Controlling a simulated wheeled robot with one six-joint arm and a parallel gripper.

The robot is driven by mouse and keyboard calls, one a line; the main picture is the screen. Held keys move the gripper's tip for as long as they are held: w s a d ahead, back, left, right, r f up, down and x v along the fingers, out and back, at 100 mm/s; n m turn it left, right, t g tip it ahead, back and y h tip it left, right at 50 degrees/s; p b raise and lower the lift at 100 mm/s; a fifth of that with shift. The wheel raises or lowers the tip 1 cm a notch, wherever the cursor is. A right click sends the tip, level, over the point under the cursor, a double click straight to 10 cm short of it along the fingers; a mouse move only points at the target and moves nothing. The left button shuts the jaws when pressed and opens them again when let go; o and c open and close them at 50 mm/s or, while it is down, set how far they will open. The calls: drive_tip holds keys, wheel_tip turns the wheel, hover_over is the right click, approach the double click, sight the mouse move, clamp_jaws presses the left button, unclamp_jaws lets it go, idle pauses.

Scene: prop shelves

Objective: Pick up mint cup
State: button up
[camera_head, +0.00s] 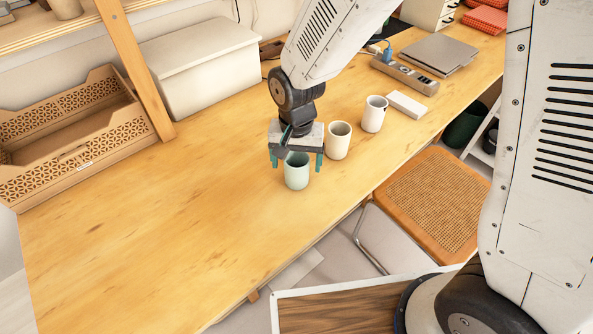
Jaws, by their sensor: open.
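The mint cup (297,173) stands upright on the wooden table, left of two other cups. My gripper (296,162) points down above and around it, with one green finger to the left of the cup and one to the right. The jaws are open. The fingertips reach about the height of the cup's upper part. The far rim of the cup is partly hidden by the gripper, and I cannot tell whether a finger touches it.
A cream cup (338,141) and a white cup (374,114) stand close to the right. A white box (408,104), power strip (405,73) and laptop (438,54) lie farther right. A wooden crate (60,165) and lidded box (205,75) are left. Front-left table (190,240) is clear.

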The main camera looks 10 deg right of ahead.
drive_tip(key=shift+f, duration=0.8)
drive_tip(key=c, duration=1.2)
drive_tip(key=shift+o, duration=0.2)
drive_tip(key=shift+r, duration=0.1)
